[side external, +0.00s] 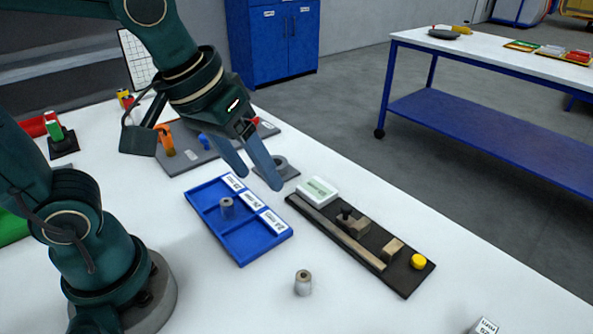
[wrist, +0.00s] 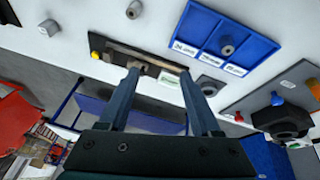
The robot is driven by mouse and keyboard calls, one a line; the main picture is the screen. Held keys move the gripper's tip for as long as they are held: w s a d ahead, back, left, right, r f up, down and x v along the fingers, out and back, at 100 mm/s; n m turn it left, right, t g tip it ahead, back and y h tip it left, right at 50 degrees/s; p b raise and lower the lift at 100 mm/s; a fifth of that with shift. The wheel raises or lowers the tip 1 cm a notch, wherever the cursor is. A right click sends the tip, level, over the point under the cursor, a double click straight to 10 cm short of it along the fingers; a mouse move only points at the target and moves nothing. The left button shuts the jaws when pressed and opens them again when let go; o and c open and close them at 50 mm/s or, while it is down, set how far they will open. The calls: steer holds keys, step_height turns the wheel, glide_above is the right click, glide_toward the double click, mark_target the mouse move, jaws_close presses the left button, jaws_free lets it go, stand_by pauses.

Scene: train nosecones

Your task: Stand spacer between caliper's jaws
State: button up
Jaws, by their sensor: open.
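A small grey cylindrical spacer (side external: 303,283) stands upright on the white table in front of the blue tray. A second one (side external: 227,208) stands inside the tray, seemingly in the middle compartment. Both show in the wrist view, the loose one (wrist: 134,9) at the top edge and the tray one (wrist: 227,46) at upper right. The caliper (side external: 406,283) is a dark base with a rail, two tan jaw blocks, a white display and a yellow knob. A gap without a spacer shows between the jaws. My gripper (side external: 258,178) is open and empty, above and behind the tray and caliper.
The blue tray (side external: 240,262) has white labels on its far side. A grey ring (side external: 279,163) on a plate lies behind it. A grey board (side external: 183,163) with orange and blue pieces is at the back. A labelled white block (side external: 485,326) sits at front right. The front table is mostly clear.

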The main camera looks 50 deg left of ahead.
steer(key=w+d+f+g, duration=0.2)
steer(key=w+d+f, duration=0.1)
steer(key=d+f, duration=0.15)
steer(key=m+g, duration=0.1)
steer(key=g, duration=0.1)
glide_above(303, 275)
steer(key=shift+y, duration=0.3)
steer(key=f, duration=0.5)
steer(key=shift+w+a, duration=0.1)
steer(key=shift+w, duration=0.15)
steer(key=shift+s+f, duration=0.25)
steer(key=shift+f, duration=2.45)
jaws_close()
